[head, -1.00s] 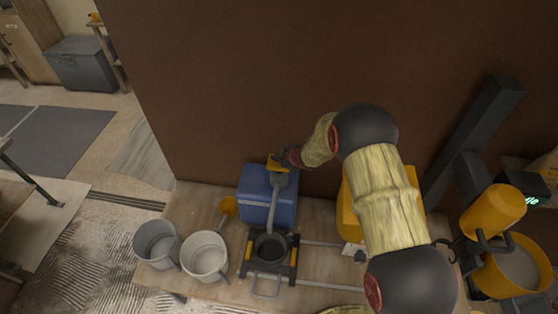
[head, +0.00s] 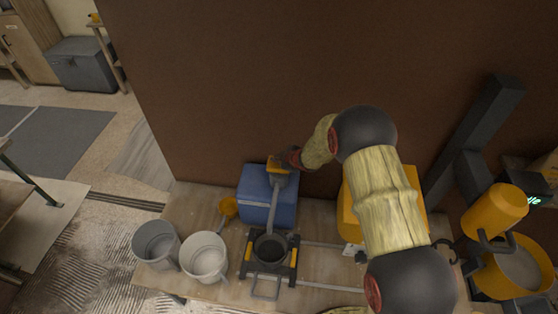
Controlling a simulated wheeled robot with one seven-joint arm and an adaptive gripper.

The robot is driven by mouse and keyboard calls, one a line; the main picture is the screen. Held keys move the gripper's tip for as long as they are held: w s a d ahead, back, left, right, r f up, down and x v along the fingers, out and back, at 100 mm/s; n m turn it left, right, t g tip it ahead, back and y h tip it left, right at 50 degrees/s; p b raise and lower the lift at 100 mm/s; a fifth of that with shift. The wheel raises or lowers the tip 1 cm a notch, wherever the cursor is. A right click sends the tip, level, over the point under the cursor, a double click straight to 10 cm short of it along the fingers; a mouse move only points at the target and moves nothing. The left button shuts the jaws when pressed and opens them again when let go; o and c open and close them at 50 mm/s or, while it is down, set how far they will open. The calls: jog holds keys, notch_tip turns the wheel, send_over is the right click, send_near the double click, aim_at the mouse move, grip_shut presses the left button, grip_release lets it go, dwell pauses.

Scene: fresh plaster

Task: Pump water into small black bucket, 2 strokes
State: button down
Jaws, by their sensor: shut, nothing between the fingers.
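A blue water tank (head: 255,200) stands on the wooden board against the brown wall. A grey pump arm (head: 272,212) with a yellow top (head: 276,162) rises at its front. The small black bucket (head: 270,250) sits upright in a dark frame with yellow sides, just in front of the tank and below the pump arm. My gripper (head: 283,160) is at the yellow top of the pump, beside or touching it; its fingers are small and partly hidden. It is shut with nothing held. I cannot tell whether water is in the bucket.
A grey bucket (head: 156,244) and a white bucket (head: 204,257) stand left of the black one. A yellow scoop (head: 228,208) lies near the tank. A yellow mixer (head: 495,212) over a yellow tub (head: 518,268) stands at right. Thin rails run right from the dark frame.

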jog(key=shift+s+f+b, duration=0.1)
jog(key=shift+f+b, duration=0.75)
jog(key=shift+f, duration=0.4)
dwell(0.7)
jog(key=shift+r, duration=0.1)
jog(key=shift+r+p, duration=2.4)
jog(key=shift+r, duration=0.45)
notch_tip(320, 180, up, 5)
jog(key=p, duration=0.4)
dwell(0.7)
